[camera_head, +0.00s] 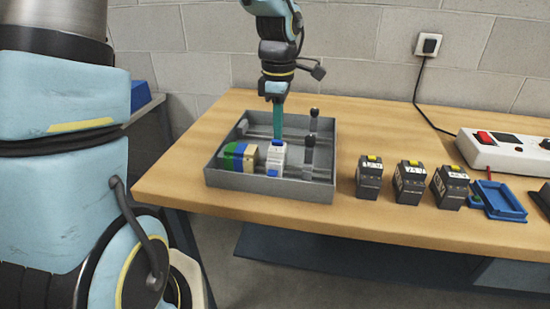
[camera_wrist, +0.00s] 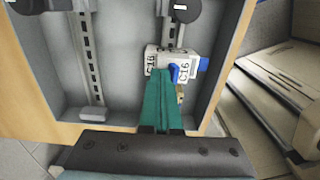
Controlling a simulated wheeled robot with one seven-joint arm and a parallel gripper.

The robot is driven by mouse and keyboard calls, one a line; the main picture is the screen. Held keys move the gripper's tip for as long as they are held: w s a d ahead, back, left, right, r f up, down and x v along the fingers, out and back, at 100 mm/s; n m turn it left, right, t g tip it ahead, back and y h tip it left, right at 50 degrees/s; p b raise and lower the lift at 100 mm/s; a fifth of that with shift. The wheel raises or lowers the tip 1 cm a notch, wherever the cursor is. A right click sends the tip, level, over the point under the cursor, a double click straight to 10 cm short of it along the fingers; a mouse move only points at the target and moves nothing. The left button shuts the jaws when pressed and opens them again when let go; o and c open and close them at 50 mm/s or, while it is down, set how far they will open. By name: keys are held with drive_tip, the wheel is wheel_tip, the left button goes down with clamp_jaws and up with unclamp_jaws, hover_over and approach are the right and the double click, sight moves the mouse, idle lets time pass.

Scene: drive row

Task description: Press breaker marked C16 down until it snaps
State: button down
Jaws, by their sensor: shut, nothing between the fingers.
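The breaker marked C16 (camera_head: 271,158) is white with blue parts and sits in a grey open box (camera_head: 270,188) on the table. In the wrist view the breaker (camera_wrist: 154,60) shows two C16 labels and a blue lever, and lies over the right-hand slotted rail (camera_wrist: 173,30). My gripper (camera_head: 277,138) points down into the box with its teal fingers shut and empty. In the wrist view the fingertips (camera_wrist: 158,72) are at the breaker's near edge and cover part of it. I cannot tell whether they touch it, or whether it is fully seated on the rail.
Green, blue and beige blocks (camera_head: 238,157) stand left of the breaker. Several dark units (camera_head: 408,183) with yellow tops, a blue tray (camera_head: 498,201) and a white power strip (camera_head: 498,152) stand further right.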

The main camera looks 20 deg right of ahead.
drive_tip(key=shift+r, duration=0.1)
wheel_tip(320, 180, up, 8)
drive_tip(key=p, duration=0.6)
idle(0.4)
idle(0.4)
drive_tip(key=s+a+f+m, duration=0.1)
drive_tip(key=a+m, duration=0.5)
drive_tip(key=a, duration=0.6)
drive_tip(key=s+a+f+m+t, duration=0.1)
drive_tip(key=s+a+f+m, duration=0.1)
drive_tip(key=a+m, duration=0.5)
drive_tip(key=a+f, duration=0.1)
drive_tip(key=a, duration=0.5)
drive_tip(key=shift+f+t, duration=0.15)
drive_tip(key=shift+t, duration=0.15)
